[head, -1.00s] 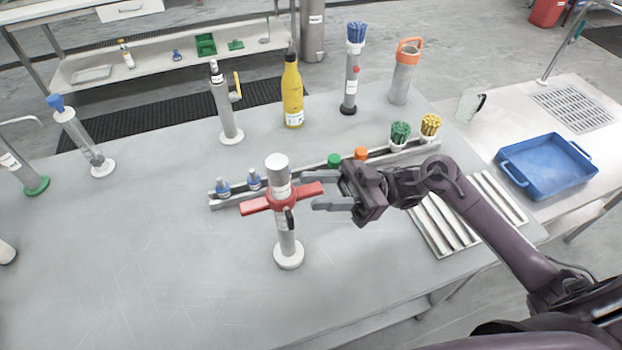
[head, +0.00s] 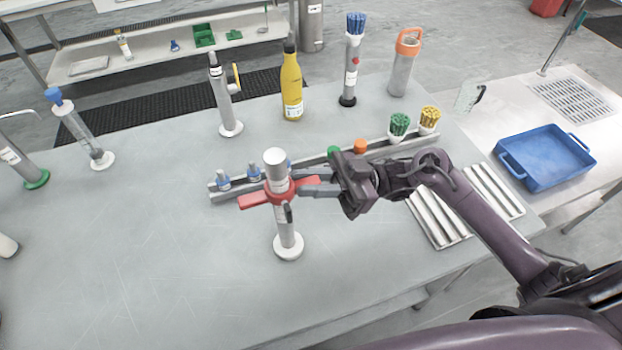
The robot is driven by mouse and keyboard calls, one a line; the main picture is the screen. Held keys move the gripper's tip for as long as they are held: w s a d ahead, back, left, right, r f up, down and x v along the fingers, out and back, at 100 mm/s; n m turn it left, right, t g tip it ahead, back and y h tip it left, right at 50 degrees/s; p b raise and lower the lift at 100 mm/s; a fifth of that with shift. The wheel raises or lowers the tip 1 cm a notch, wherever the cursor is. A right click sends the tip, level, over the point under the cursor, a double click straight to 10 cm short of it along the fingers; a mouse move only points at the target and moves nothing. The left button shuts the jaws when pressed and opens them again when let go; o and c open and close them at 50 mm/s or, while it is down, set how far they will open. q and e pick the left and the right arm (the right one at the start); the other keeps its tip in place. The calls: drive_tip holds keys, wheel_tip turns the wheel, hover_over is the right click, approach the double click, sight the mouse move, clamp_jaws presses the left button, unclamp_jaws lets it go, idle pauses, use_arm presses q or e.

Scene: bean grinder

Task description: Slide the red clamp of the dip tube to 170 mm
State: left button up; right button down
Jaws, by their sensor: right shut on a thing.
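The dip tube (head: 287,235) stands upright on a round white base on the grey table. Its red clamp (head: 257,199) sits around the upper part of the tube, with one wing out to the left and one to the right. My right gripper (head: 308,188) comes in from the right and is shut on the right wing of the red clamp. A small dark part sits on the tube just below the clamp. The scale markings are too small to read. My left gripper is not in view.
A rail with blue-capped bottles (head: 223,180) runs close behind the tube. A yellow bottle (head: 291,88) and other upright tubes stand farther back. A blue tray (head: 546,160) is on the right. The table's left front is clear.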

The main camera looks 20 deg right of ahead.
wheel_tip(320, 180, down, 6)
drive_tip(key=b, duration=0.5)
drive_tip(key=c, duration=1.3)
unclamp_jaws()
drive_tip(key=shift+w+d+f+b, duration=0.15)
drive_tip(key=shift+d+b, duration=1.15)
drive_tip(key=shift+d, duration=2)
drive_tip(key=shift+w+d+f+b, duration=0.1)
drive_tip(key=shift+d+b, duration=1.2)
drive_tip(key=shift+d, duration=2)
